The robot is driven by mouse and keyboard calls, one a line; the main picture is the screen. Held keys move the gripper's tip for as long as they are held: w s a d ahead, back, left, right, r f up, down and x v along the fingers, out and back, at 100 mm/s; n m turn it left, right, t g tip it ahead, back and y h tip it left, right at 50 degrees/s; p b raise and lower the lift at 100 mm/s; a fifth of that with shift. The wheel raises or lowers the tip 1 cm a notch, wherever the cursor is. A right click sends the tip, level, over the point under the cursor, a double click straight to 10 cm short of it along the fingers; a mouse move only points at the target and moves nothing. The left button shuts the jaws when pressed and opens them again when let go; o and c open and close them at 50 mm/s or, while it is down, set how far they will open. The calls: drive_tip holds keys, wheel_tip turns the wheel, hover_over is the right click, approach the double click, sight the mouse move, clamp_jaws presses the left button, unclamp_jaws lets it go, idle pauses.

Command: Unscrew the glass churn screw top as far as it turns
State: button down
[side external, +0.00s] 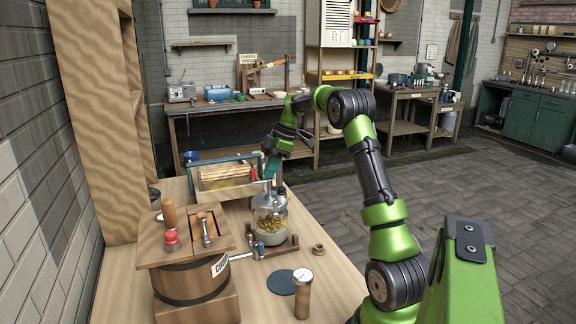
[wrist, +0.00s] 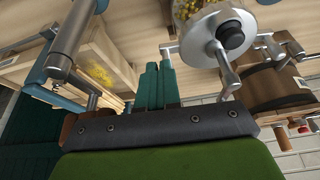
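The glass churn (side external: 268,224) stands upright on the bench, with yellow-green contents showing through its glass. Its silver screw top (side external: 267,203) is on the jar. In the wrist view the round metal top (wrist: 205,42) has a dark central knob (wrist: 231,37) and a metal arm (wrist: 227,72) reaching out from it. My gripper (side external: 268,174) is just above and behind the top in the side view. In the wrist view my gripper's teal fingers (wrist: 159,70) lie together with nothing seen between them, apart from the top and to its left. The jar's lower part is mostly hidden there.
A wooden barrel churn (side external: 190,280) with a crank stands in front left of the jar. A blue-framed wooden box (side external: 222,185) stands behind it.

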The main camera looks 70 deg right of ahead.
drive_tip(key=shift+s+f, duration=0.1)
drive_tip(key=shift+f, duration=0.05)
drive_tip(key=s+d+r+n, duration=0.1)
drive_tip(key=s+d+r, duration=0.55)
drive_tip(key=r, duration=0.35)
drive_tip(key=w+a+f, duration=0.5)
drive_tip(key=a+f, duration=0.1)
drive_tip(key=f, duration=0.3)
drive_tip(key=shift+w+f, duration=0.15)
drive_tip(key=shift+f, duration=0.2)
idle(0.4)
